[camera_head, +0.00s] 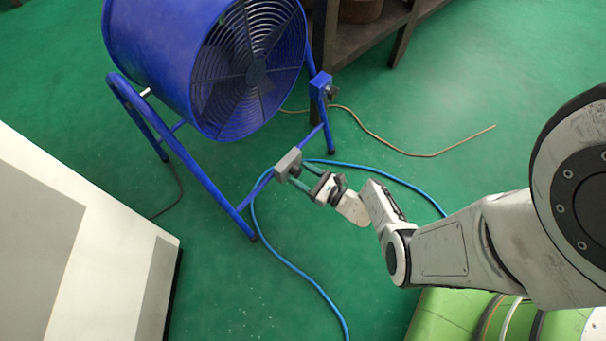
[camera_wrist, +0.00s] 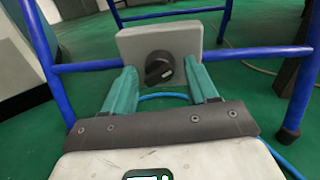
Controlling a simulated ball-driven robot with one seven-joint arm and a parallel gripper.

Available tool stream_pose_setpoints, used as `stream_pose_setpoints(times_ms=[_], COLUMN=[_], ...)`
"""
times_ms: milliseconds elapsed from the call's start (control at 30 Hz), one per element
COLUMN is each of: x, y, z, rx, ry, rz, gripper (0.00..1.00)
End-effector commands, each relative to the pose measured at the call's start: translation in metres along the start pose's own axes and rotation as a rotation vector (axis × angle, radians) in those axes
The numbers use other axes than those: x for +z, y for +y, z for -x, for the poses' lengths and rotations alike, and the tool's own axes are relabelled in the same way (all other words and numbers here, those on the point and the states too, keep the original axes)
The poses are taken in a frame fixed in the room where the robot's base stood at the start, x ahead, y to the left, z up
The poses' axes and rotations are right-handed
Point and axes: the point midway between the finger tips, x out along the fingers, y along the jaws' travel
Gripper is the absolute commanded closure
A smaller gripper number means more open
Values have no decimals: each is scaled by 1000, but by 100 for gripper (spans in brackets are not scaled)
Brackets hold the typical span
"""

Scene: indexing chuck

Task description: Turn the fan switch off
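The blue drum fan (camera_head: 170,55) stands on a blue tube frame at the upper left in the head view. Its fan switch is a grey box (camera_head: 288,164) on the frame's lower front bar. In the wrist view the box (camera_wrist: 185,38) carries a round black knob (camera_wrist: 159,68) with a pale mark pointing to the right and slightly down. My gripper (camera_head: 300,176) is in front of the box. In the wrist view its two green fingers (camera_wrist: 163,82) are apart, one at each side of the knob. I cannot tell whether either finger touches the knob or box.
A second, blue box (camera_head: 321,86) sits on the frame's right upright. A blue hose (camera_head: 300,272) and a thin brown cable (camera_head: 400,152) lie on the green floor. A white cabinet (camera_head: 100,250) stands at the left, and a dark wooden shelf (camera_head: 350,40) behind.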

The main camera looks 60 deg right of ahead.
Motion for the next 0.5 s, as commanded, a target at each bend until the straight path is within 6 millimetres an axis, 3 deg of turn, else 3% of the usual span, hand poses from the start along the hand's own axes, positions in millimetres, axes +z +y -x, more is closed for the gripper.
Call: stream_pose_setpoints(times_ms=[500], x=[0], y=[-1], z=[0], rx=[-2], ry=[0], rz=[0], gripper=[91])
